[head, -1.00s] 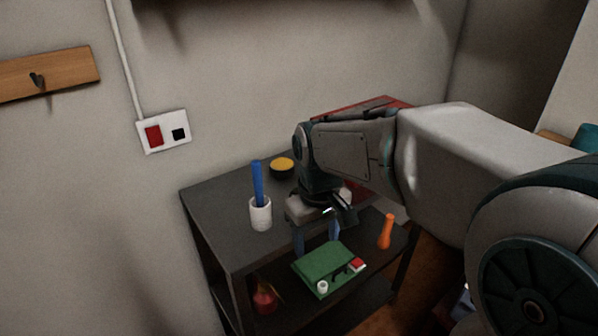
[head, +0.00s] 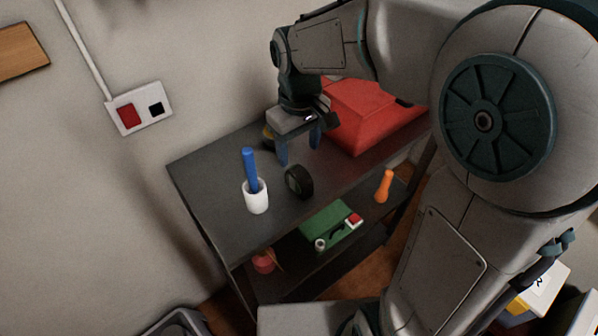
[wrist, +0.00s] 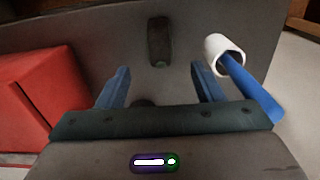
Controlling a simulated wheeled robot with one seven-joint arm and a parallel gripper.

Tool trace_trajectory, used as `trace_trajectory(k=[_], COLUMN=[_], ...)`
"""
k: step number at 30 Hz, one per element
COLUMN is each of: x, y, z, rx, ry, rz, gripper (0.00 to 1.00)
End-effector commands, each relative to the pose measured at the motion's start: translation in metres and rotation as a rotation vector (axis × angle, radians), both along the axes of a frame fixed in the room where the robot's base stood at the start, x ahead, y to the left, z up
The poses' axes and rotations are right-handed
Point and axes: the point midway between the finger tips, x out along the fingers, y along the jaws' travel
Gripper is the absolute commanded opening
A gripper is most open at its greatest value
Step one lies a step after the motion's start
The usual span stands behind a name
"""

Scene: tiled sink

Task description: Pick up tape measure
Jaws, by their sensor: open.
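A dark, round, wheel-like object (head: 298,182) stands on edge on the grey table top; it looks like the tape measure, though I cannot be sure. In the wrist view this dark object (wrist: 160,40) lies ahead of the fingertips, roughly centred between them. My gripper (head: 299,150) points down above the table, behind the object in the head view. Its blue fingers (wrist: 160,72) are apart, with nothing held between them. A dark rounded shape (wrist: 143,102) shows low between the fingers, mostly hidden by the gripper body.
A white cup (head: 256,200) holding a blue stick stands left of the dark object. A red box (head: 368,115) stands to the right. A green case (head: 325,225) and orange-handled item (head: 384,186) are on the shelf below.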

Motion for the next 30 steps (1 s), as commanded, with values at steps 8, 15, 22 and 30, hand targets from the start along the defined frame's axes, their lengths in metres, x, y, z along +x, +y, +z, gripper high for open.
trace_trajectory(k=[8, 15, 22, 30], x=[-0.001, 0.0, 0.002, 0.002], y=[0.002, 0.001, -0.002, -0.002], z=[-0.051, -0.068, -0.101, -0.113], rx=[-0.001, -0.001, -0.001, 0.001], ry=[0.004, 0.003, 0.005, 0.001], rz=[0.008, 0.004, 0.003, 0.002], gripper=[0.61, 0.61, 0.61, 0.61])
